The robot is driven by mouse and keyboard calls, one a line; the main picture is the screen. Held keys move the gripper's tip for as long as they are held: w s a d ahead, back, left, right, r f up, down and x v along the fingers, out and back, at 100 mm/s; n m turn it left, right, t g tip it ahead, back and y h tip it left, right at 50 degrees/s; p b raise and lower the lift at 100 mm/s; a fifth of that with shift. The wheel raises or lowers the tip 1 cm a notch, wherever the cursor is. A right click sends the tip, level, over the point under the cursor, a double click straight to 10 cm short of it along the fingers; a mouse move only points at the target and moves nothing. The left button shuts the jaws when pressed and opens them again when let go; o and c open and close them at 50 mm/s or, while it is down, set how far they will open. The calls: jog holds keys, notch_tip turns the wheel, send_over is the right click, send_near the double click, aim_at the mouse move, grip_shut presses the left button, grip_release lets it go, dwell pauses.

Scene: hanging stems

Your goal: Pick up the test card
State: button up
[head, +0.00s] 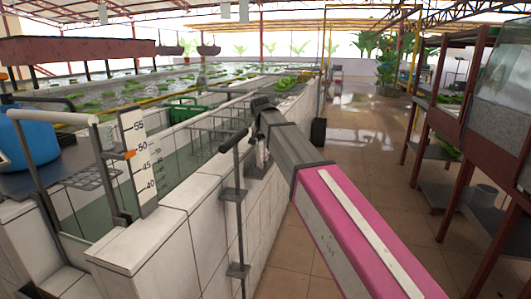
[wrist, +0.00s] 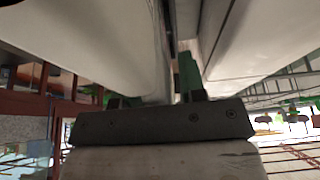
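I cannot make out the test card in either view. My gripper (head: 262,104) is the dark end of my pink and grey arm in the head view, above the rim of the white tiled tank (head: 205,225). In the wrist view, my gripper (wrist: 155,100) shows as a dark bar with two short dark stubs, against large pale surfaces close by. A narrow green strip (wrist: 189,72) shows in the gap between the pale surfaces; I cannot tell what it is. The fingertips are too unclear to show a gap or a grip.
A gauge board (head: 145,158) with numbers stands at the tank's near end. A black stand (head: 236,195) rises beside the tank wall. A blue container (head: 30,138) is at left, a green basket (head: 187,110) in the tank. Shelves (head: 440,190) line the right; the tiled aisle (head: 365,150) is open.

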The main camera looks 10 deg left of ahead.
grip_shut()
